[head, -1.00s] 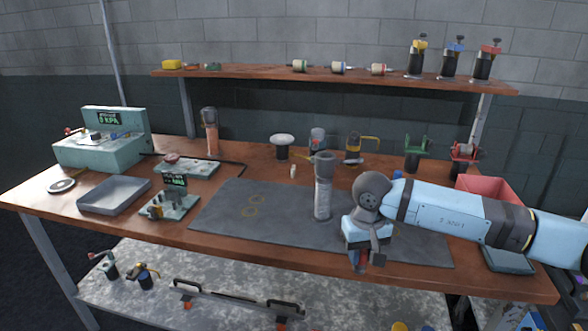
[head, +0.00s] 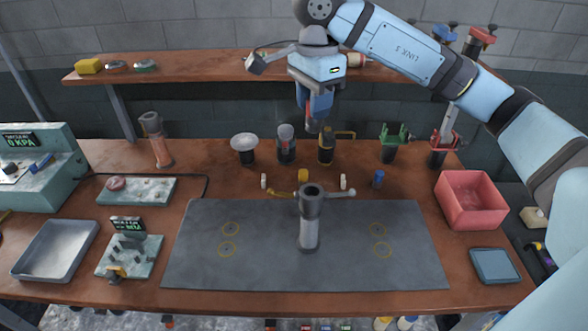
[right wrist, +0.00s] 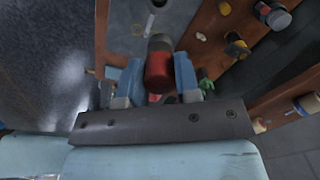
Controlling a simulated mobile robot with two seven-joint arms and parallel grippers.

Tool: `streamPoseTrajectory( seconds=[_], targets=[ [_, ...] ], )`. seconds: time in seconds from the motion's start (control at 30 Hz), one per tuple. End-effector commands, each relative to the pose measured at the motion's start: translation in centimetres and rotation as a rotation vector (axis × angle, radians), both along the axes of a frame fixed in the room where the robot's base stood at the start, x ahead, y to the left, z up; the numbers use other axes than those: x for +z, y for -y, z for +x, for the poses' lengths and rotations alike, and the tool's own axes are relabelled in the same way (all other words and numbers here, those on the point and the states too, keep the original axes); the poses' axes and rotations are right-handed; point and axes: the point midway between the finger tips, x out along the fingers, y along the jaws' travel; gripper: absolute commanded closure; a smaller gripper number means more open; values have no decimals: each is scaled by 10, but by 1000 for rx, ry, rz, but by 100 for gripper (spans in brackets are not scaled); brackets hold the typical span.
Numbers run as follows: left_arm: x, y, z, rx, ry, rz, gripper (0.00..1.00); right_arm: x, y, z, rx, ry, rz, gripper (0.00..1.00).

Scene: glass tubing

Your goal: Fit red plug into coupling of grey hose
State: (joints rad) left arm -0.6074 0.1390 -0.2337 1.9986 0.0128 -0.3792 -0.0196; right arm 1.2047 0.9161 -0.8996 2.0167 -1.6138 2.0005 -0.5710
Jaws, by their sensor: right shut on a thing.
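The grey hose (head: 309,232) stands upright on the dark mat, with its darker coupling (head: 312,200) at the top, open end up. My right gripper (head: 313,118) is in the air above and behind the coupling, pointing down, apart from it. It is shut on the red plug, seen in the right wrist view as a red cylinder (right wrist: 158,70) with a dark grey end between the blue fingers (right wrist: 158,80). In the head view the fingers mostly hide the plug. My left gripper is not in view.
Small parts and stands line the back of the mat (head: 200,270), including a white-topped stand (head: 244,144) and a green stand (head: 394,135). A red bin (head: 470,200) is at right; a grey tray (head: 55,250) is at left. The shelf (head: 220,66) is behind my gripper.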

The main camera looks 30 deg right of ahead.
Motion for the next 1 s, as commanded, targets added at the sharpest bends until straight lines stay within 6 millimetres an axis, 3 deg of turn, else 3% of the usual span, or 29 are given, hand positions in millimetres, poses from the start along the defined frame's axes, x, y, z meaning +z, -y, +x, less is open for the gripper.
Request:
streamPoseTrajectory(
  seconds=[0.07,0.17,0.37,0.7,1.0],
  targets=[
    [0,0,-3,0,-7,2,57,4,1,-3,-29,1,-1,93],
    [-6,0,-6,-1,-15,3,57,-8,2,-4,-42,-2,-3,93],
    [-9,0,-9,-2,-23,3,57,-54,2,-5,-42,-6,-2,93],
    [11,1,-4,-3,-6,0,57,-134,2,-5,-42,-2,-3,93],
    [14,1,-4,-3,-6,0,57,-159,2,-4,-41,0,-3,93]
  ],
)
